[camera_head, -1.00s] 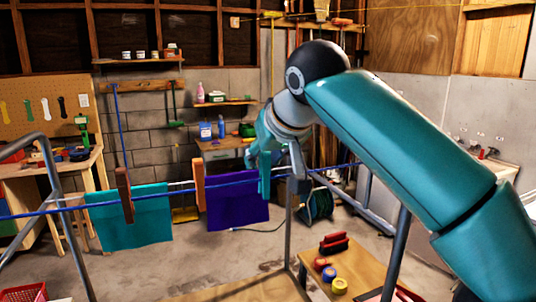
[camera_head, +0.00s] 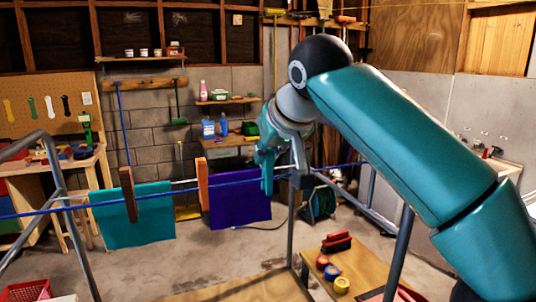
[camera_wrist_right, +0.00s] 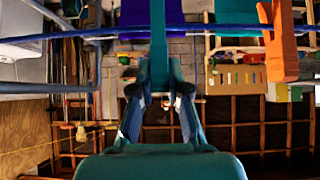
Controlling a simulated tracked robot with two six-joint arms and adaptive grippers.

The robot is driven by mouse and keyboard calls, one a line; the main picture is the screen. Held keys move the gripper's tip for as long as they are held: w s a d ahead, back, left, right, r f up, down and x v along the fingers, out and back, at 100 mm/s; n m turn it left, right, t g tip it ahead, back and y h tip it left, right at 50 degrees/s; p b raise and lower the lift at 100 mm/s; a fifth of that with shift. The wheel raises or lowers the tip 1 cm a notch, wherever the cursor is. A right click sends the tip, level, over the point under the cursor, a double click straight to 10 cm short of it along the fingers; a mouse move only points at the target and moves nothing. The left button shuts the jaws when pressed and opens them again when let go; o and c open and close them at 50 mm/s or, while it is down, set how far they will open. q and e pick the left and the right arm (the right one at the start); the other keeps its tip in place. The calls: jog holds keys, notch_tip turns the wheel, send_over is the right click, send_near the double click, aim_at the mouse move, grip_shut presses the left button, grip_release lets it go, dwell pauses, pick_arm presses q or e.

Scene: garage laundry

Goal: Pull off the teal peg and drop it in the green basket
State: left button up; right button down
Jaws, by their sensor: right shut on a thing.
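The teal peg (camera_head: 267,176) is upright at the blue line, right of the purple cloth. It also shows in the right wrist view (camera_wrist_right: 158,45), crossing the line there; I cannot tell whether it still grips it. My right gripper (camera_wrist_right: 159,88) is shut on the peg's near end, one finger on each side. In the head view the right gripper (camera_head: 268,158) is partly hidden by its own wrist. My left gripper is out of view. I cannot make out a green basket.
An orange peg (camera_head: 202,183) and a brown peg (camera_head: 128,195) are on the blue line (camera_head: 70,207), with a teal cloth (camera_head: 150,225) and a purple cloth (camera_head: 240,212). A red basket (camera_head: 28,291) is at lower left. Tape rolls (camera_head: 332,272) lie on a low wooden surface.

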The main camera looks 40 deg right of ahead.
jog(key=shift+w+r, duration=0.1)
jog(key=shift+r, duration=2.5)
jog(key=shift+s+d, duration=0.1)
jog(key=shift+s, duration=0.1)
